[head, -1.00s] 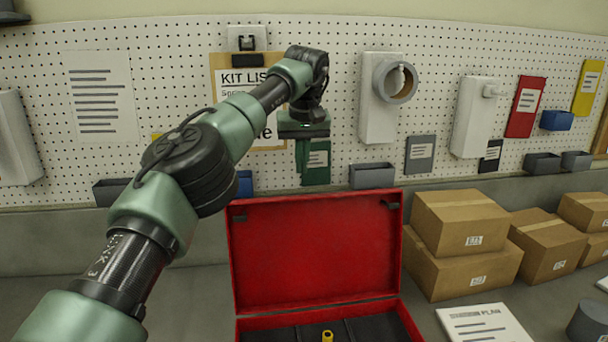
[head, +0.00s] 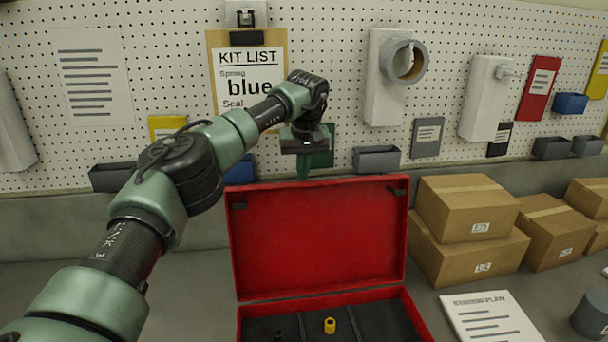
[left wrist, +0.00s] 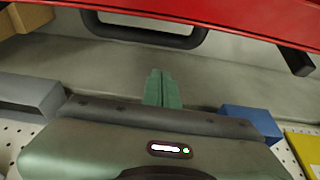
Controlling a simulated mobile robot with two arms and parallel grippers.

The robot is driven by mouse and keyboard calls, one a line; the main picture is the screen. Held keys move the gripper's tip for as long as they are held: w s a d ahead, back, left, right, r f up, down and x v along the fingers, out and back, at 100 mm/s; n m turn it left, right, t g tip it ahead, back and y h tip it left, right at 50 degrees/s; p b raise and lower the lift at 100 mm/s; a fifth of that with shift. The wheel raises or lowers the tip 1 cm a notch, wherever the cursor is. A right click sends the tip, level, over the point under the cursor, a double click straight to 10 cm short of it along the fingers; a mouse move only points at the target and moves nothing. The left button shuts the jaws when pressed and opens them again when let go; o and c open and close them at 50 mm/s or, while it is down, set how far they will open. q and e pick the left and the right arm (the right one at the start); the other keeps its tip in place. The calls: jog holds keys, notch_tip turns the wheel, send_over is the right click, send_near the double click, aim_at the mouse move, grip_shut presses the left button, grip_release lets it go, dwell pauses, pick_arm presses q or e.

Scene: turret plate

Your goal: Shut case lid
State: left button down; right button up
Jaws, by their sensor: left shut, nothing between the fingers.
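The red case (head: 240,320) stands on the bench with its lid (head: 318,240) upright and open. Inside its dark lower part are a yellow piece (head: 330,326) and a small dark piece (head: 278,335). My left gripper (head: 304,172) is behind and above the lid's top edge, fingers pointing down, their tips partly hidden by the lid. In the left wrist view the green fingers (left wrist: 162,88) are together and empty, and the lid (left wrist: 240,14) with a black handle (left wrist: 145,35) lies beyond them, apart from them. My right gripper is not in view.
Cardboard boxes (head: 468,215) stand to the right of the case, with a paper sheet (head: 490,318) and a grey cylinder (head: 592,318) in front. Behind is a pegboard with a kit list (head: 249,75) and grey bins (head: 376,160).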

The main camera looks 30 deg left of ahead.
pick_arm(q)
jog(key=s, duration=0.1)
jog(key=s+d, duration=0.1)
jog(key=shift+s+d+r, duration=0.15)
jog(key=shift+s+d, duration=0.15)
dwell(0.4)
